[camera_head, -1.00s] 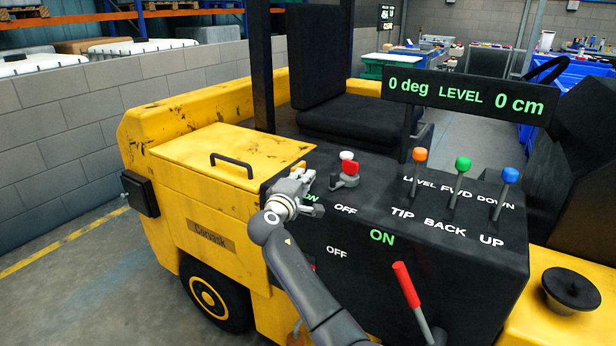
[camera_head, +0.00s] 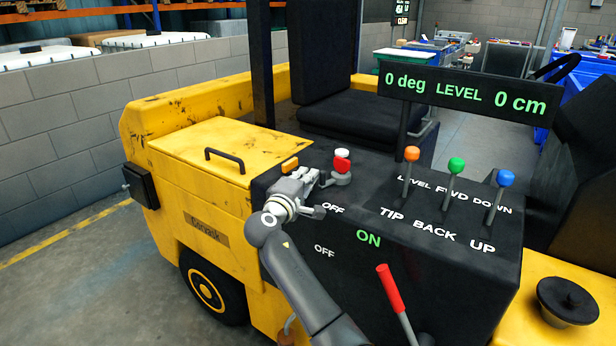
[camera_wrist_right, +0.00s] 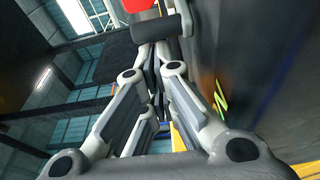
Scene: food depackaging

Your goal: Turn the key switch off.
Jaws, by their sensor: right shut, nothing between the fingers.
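A small switch (camera_head: 342,164) with a white top, a red body and a grey base stands on the black control panel; I take it for the key switch. My left gripper is not in view.
Orange, green and blue knobbed levers (camera_head: 455,168) stand to the right on the panel. A red-handled lever (camera_head: 390,287) is at the front. A display (camera_head: 465,95) reads 0 deg and 0 cm. A yellow cover with a black handle (camera_head: 224,158) lies left.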

